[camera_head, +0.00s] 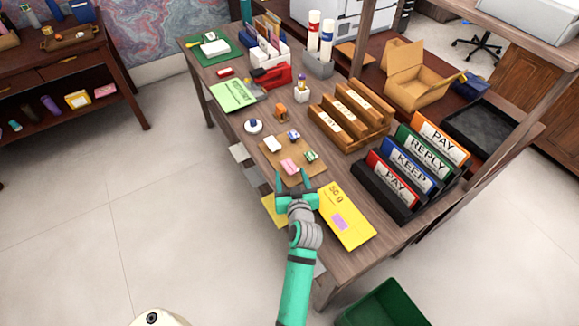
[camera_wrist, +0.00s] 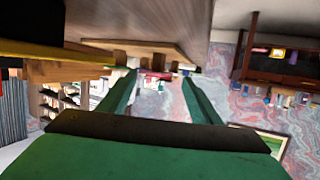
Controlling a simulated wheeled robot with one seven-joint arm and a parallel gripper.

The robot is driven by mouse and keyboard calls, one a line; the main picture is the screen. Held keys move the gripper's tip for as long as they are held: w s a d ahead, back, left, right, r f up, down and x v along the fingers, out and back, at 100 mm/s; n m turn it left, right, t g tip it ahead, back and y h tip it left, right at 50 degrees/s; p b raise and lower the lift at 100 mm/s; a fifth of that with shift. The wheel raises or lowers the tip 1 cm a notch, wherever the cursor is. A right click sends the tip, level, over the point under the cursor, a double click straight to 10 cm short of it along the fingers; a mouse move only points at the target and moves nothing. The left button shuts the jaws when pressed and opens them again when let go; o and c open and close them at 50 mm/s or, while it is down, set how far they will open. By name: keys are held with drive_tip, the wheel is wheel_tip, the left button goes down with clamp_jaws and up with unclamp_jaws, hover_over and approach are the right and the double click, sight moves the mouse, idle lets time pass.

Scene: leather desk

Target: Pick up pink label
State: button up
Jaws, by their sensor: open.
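A small pink label (camera_head: 290,166) lies on a brown board (camera_head: 272,160) near the front edge of the wooden desk. A white block (camera_head: 272,145) and a green-and-white piece (camera_head: 311,156) lie beside it on the board. My gripper (camera_head: 292,180) is open and empty, just on the near side of the board, with its two green fingers pointing towards the label. In the wrist view the fingers (camera_wrist: 158,78) are spread with nothing between them. I cannot make out the label in the wrist view.
A yellow envelope (camera_head: 350,234) with a pinkish patch lies right of my gripper. A rack of labelled binders (camera_head: 408,205) stands further right. Wooden trays (camera_head: 345,122) stand behind. A green bin (camera_head: 383,306) is on the floor. The floor at left is clear.

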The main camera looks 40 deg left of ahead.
sight(289, 166)
drive_tip(key=shift+x, duration=1.85)
drive_tip(key=shift+w, duration=0.1)
drive_tip(key=c, duration=1.2)
drive_tip(key=shift+r, duration=0.1)
drive_tip(key=shift+r, duration=0.5)
wheel_tip(289, 166, up, 2)
drive_tip(key=shift+r, duration=0.1)
drive_tip(key=s+d+r, duration=0.1)
drive_tip(key=s+r, duration=0.2)
drive_tip(key=s, duration=0.1)
drive_tip(key=s+d+r, duration=0.1)
drive_tip(key=s+r, duration=0.2)
drive_tip(key=s, duration=0.2)
drive_tip(key=s+d+r, duration=0.2)
drive_tip(key=s+r, duration=0.1)
drive_tip(key=s, duration=0.1)
drive_tip(key=shift+s+r, duration=0.25)
drive_tip(key=shift+r, duration=0.05)
